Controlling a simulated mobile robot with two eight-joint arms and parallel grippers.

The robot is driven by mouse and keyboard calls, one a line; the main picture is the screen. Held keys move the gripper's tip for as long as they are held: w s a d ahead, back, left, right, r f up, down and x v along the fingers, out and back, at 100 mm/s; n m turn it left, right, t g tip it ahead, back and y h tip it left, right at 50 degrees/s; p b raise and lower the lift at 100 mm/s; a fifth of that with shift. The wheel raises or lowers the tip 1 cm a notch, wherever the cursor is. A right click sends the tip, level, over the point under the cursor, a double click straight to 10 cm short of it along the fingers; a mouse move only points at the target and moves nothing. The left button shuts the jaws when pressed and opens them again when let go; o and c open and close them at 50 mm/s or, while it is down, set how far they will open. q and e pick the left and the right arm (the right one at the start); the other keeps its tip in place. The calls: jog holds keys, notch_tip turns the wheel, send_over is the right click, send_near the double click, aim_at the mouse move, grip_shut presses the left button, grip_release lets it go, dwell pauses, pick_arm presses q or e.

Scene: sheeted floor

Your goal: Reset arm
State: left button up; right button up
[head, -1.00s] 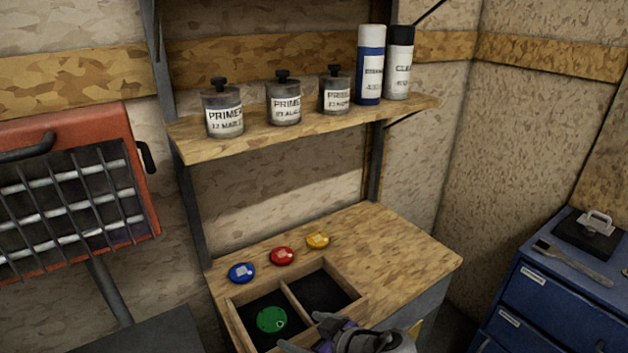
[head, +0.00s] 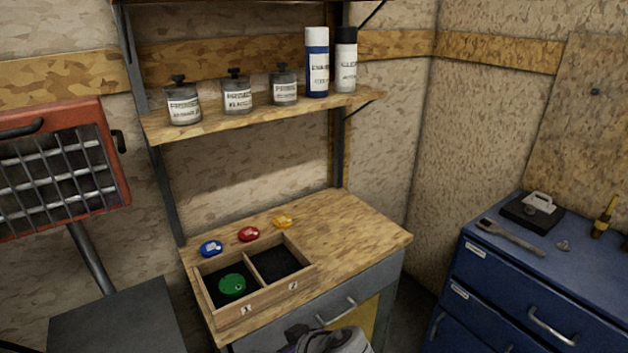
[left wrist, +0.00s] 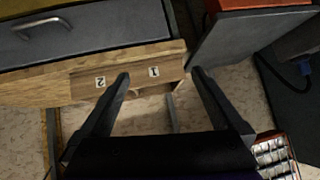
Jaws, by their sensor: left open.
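My left gripper (left wrist: 160,75) shows in the left wrist view with its two dark fingers spread wide and nothing between them. Beyond the fingertips is the front of the wooden tray (left wrist: 125,80), with its labels 1 and 2 upside down in that view. In the head view the tray (head: 262,297) sits at the front left of the wooden worktop (head: 360,228). A grey and purple part of one of my arms shows at the bottom edge of the head view; its fingertips are not visible there. My right gripper cannot be made out.
A green disc (head: 232,285) lies in the tray's left compartment; the right one looks empty. Blue (head: 210,248), red (head: 248,233) and yellow (head: 283,221) discs lie behind it. A shelf (head: 250,118) of cans hangs above. A blue cabinet (head: 500,282) stands right, a red-framed heater (head: 118,170) left.

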pick_arm(q)
jog(key=s+a+f+m+h+p, duration=0.1)
jog(key=s+a+m+h+p, duration=0.1)
jog(key=s+a, duration=0.3)
jog(key=s+a+f+m+g+h+p, duration=0.1)
jog(key=s+a+f+m+h+p, duration=0.1)
jog(key=s+a+m+h+p, duration=0.1)
jog(key=shift+s+a+m+h, duration=0.95)
jog(key=shift+s+a, duration=0.85)
jog(key=shift+s, duration=0.4)
pick_arm(e)
notch_tip(320, 180, up, 7)
jog(key=w, duration=0.2)
jog(key=shift+a+f, duration=0.2)
jog(key=shift+a, duration=0.15)
pick_arm(q)
jog(key=shift+f, duration=0.1)
